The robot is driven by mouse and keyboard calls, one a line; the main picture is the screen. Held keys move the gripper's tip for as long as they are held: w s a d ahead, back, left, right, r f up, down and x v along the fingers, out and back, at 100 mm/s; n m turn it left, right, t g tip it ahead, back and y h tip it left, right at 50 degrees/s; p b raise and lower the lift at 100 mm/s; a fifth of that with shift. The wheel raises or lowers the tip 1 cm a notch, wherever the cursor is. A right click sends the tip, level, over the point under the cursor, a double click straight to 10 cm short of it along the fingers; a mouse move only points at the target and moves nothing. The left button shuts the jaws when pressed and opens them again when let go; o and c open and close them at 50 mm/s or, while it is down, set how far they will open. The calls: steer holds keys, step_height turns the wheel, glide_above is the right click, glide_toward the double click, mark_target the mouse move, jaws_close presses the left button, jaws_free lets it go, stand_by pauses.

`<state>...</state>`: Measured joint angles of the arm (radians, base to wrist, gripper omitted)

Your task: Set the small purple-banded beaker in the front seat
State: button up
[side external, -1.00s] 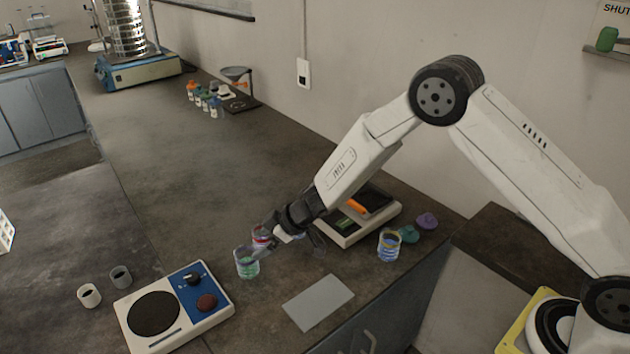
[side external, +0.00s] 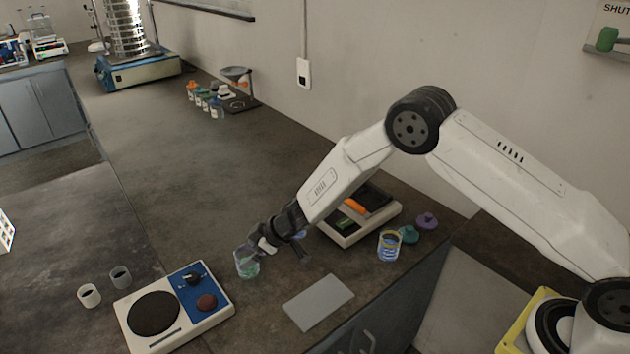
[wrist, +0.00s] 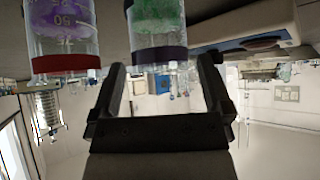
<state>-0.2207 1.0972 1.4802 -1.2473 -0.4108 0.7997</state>
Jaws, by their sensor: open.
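A small clear beaker with green contents (side external: 246,264) stands on the bench. In the wrist view, which is upside down, this beaker (wrist: 158,28) has a dark purple band at its rim. My gripper (side external: 268,251) is open and low beside it. In the wrist view, the gripper's fingertips (wrist: 160,68) lie on either side of the beaker's band, with no clear grip on it. A red-banded beaker with purple contents (wrist: 62,35) stands close beside it and is mostly hidden by my gripper in the side view. I cannot tell which spot is the front seat.
A hot plate (side external: 222,308) lies in front left, with two small cups (side external: 89,295) beside it. A grey flat plate (side external: 318,302) lies near the bench edge. A pale box (side external: 345,236) stands behind the gripper. Another beaker (side external: 390,246) is to the right.

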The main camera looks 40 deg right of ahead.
steer(key=shift+x, duration=1.1)
jaws_close()
steer(key=shift+r, duration=0.3)
steer(key=shift+r, duration=1.35)
steer(key=s+d+r, duration=0.4)
steer(key=s+r, duration=0.5)
steer(key=s, duration=0.4)
steer(key=shift+r, duration=0.3)
steer(key=shift+s, duration=0.2)
stand_by(0.5)
